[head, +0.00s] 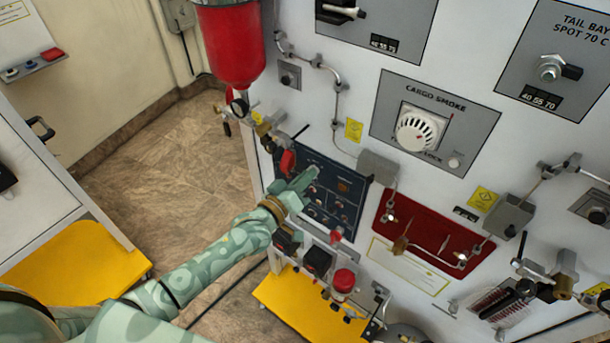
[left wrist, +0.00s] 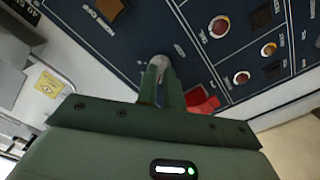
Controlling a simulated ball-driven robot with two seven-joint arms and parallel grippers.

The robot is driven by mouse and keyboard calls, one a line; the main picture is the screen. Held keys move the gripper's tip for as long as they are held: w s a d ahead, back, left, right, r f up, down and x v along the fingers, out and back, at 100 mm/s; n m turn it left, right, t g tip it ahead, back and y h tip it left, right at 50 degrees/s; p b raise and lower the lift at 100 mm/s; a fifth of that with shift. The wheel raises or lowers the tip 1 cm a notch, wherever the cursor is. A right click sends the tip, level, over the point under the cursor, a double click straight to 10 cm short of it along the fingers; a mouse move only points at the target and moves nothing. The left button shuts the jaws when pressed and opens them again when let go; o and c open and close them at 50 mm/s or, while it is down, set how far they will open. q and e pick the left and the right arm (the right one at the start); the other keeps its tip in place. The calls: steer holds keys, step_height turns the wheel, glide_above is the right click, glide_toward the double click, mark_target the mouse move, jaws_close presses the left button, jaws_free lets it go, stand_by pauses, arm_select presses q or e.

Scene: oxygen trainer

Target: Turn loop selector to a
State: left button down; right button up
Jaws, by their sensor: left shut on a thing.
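My left gripper (head: 303,180) reaches in from the left to the dark blue panel (head: 345,183) on the white wall unit. In the left wrist view, its two green fingers (left wrist: 161,70) are shut on a small grey round knob (left wrist: 160,62) on that panel, taken to be the loop selector. The fingers cover much of the knob, so its pointer and position marks cannot be read. In the head view the knob is hidden by the gripper. My right gripper is not in view.
A red guard or switch (left wrist: 203,101) is close beside the fingers. Round red buttons (left wrist: 219,27) and an amber one (left wrist: 268,49) are on the same panel. A red cylinder (head: 232,45) hangs above my left arm, with valves and pipes below it. Brown floor lies open at left.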

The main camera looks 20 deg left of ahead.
arm_select(q)
steer(key=shift+n, duration=0.6)
steer(key=c, duration=1.5)
jaws_free()
steer(key=v, duration=1.6)
steer(key=shift+s+a, duration=0.1)
steer(key=shift+s, duration=0.05)
